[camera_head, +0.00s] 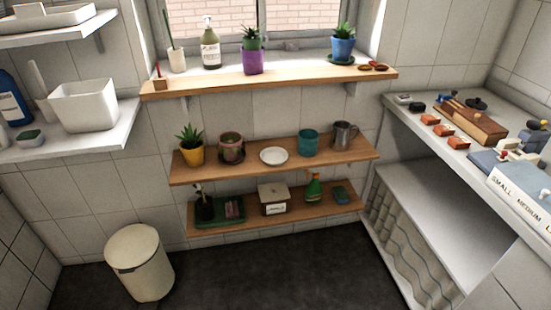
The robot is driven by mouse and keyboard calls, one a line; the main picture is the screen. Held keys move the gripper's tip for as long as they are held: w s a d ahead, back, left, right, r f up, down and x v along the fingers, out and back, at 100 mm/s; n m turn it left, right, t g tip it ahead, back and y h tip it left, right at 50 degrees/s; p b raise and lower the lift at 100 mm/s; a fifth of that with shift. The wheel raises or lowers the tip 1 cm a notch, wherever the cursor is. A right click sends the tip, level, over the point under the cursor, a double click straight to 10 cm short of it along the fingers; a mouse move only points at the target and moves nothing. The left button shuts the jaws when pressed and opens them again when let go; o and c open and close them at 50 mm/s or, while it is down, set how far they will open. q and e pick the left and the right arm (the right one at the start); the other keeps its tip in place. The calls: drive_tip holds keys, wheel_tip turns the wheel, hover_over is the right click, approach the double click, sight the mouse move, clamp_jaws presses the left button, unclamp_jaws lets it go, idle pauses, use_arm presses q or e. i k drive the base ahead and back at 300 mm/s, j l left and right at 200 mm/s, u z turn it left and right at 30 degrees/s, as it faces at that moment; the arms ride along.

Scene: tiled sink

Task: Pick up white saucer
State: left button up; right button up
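A small white saucer (274,156) lies on the middle wooden shelf (350,157) under the window. Neither of my grippers shows in the head view.
A yellow pot with a plant (190,147) and a metal mug (343,135) stand on the same shelf. The wooden sill (310,74) above and a lower shelf (240,220) hold more items. A bin (140,262) stands on the floor at left. The dark floor (260,275) ahead is clear.

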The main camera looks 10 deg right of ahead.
sight(271, 156)
drive_tip(key=i+l, duration=0.2)
drive_tip(key=l, duration=0.2)
drive_tip(key=i+l, duration=0.2)
drive_tip(key=l, duration=0.15)
drive_tip(key=i+l, duration=0.2)
drive_tip(key=l, duration=0.2)
drive_tip(key=i+l, duration=0.2)
drive_tip(key=l, duration=0.2)
drive_tip(key=i+l, duration=0.2)
drive_tip(key=l, duration=0.15)
drive_tip(key=i+u, duration=0.05)
